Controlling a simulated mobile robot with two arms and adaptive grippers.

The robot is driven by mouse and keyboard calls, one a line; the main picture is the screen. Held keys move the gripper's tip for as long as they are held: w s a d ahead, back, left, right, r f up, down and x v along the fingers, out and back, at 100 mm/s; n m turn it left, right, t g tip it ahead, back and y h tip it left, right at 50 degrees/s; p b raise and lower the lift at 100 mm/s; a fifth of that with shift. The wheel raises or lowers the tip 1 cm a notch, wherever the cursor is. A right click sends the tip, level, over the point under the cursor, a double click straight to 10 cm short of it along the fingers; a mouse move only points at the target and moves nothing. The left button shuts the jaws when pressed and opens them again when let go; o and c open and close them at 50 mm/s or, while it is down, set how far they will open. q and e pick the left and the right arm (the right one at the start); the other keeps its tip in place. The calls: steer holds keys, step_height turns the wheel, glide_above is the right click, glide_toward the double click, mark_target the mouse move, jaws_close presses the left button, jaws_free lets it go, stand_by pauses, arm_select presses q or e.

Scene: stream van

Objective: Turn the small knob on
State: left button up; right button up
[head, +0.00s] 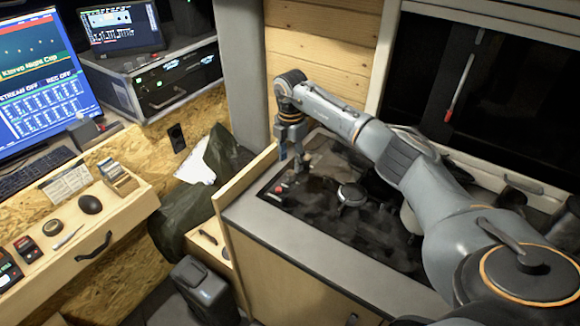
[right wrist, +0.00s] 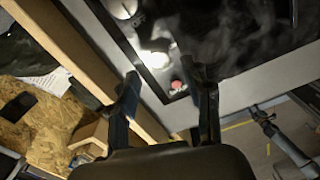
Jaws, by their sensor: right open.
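The black cooktop panel (head: 315,210) is set into a grey counter. A small red knob or button (head: 279,189) sits near its front left corner; it also shows in the right wrist view (right wrist: 176,85). Beside it in the right wrist view is a bright, glare-washed round knob (right wrist: 153,58), with another pale round part (right wrist: 124,8) at the top edge. I cannot tell which is the small knob. My right gripper (head: 291,156) points down above the panel's left end. In the right wrist view its open fingers (right wrist: 165,88) are empty, with the red part between them in the picture. My left gripper is out of view.
A wooden edge board (head: 246,178) stands along the counter's left side.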

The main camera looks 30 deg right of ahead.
mark_target(290, 173)
step_height(290, 173, down, 5)
steer(key=shift+r+p, duration=0.2)
steer(key=shift+p, duration=0.2)
steer(key=shift+f, duration=0.15)
steer(key=shift+w+f, duration=0.1)
steer(key=c, duration=0.3)
jaws_close()
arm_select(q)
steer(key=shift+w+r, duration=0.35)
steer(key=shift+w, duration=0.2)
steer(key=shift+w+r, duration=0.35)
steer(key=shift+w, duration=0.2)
